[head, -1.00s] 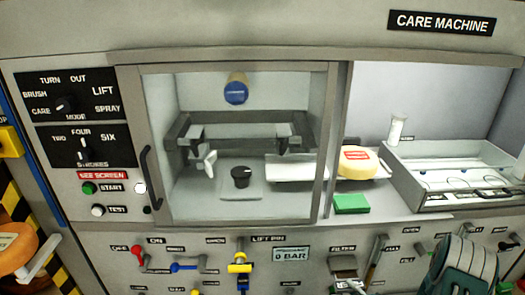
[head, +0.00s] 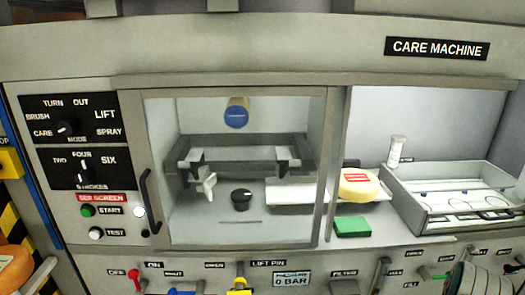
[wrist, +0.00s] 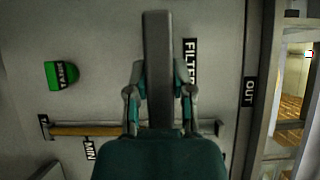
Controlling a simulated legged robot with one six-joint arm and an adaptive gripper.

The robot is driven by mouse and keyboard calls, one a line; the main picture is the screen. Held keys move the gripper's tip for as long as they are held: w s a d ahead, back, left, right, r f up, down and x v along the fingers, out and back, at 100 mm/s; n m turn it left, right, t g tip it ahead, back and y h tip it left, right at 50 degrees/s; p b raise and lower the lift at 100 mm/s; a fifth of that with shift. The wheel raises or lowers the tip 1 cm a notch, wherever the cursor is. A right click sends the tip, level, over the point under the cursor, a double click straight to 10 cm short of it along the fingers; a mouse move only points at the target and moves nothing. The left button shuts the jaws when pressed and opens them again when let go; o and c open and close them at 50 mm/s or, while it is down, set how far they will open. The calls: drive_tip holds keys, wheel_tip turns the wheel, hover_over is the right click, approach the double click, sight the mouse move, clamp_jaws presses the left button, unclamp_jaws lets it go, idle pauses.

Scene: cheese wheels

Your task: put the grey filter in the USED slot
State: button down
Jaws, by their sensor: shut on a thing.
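In the wrist view my gripper (wrist: 158,110) is shut on a long grey bar, which I take to be the grey filter (wrist: 158,50). The bar stands up between the two fingers and reaches away from them, in front of the grey panel. A FILTER label (wrist: 190,62) is just right of it. Whether the bar touches the panel I cannot tell. In the head view only part of my gripper or wrist shows at the lower right edge, and its fingertips are out of frame. I see no USED slot label in either view.
The wrist view shows a green TANK piece (wrist: 61,75), a horizontal yellowish bar (wrist: 85,130) and an OUT label (wrist: 249,92). In the head view a yellow cheese (head: 358,187), green block (head: 352,227) and open tray (head: 405,207) sit right of the glass door (head: 148,200).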

drive_tip(key=shift+s, duration=1.1)
drive_tip(key=s, duration=0.2)
drive_tip(key=shift+s, duration=0.35)
drive_tip(key=shift+d, duration=0.2)
idle(0.3)
